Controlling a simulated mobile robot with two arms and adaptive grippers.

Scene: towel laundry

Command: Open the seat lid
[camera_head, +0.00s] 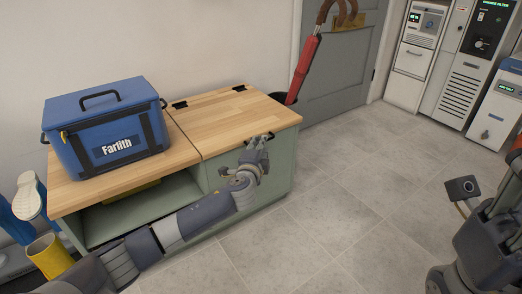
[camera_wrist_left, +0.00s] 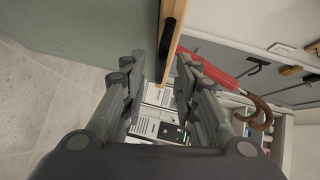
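The seat lid (camera_head: 237,112) is the right-hand light wooden panel on top of a green bench and lies flat, closed. Two dark hinges are at its back edge. My left gripper (camera_head: 261,141) is at the lid's front edge. In the left wrist view the left gripper (camera_wrist_left: 161,62) is open, its fingers on either side of the lid's edge (camera_wrist_left: 176,35) and a black handle (camera_wrist_left: 167,42). Contact with the handle cannot be told. My right gripper (camera_head: 497,205) is at the lower right, away from the bench; its fingers' opening is unclear.
A blue Farlith cooler box (camera_head: 95,115) stands on the left panel of the bench. A red umbrella (camera_head: 303,68) with a brown hook handle stands behind the bench's right end. White machines (camera_head: 470,60) line the back right.

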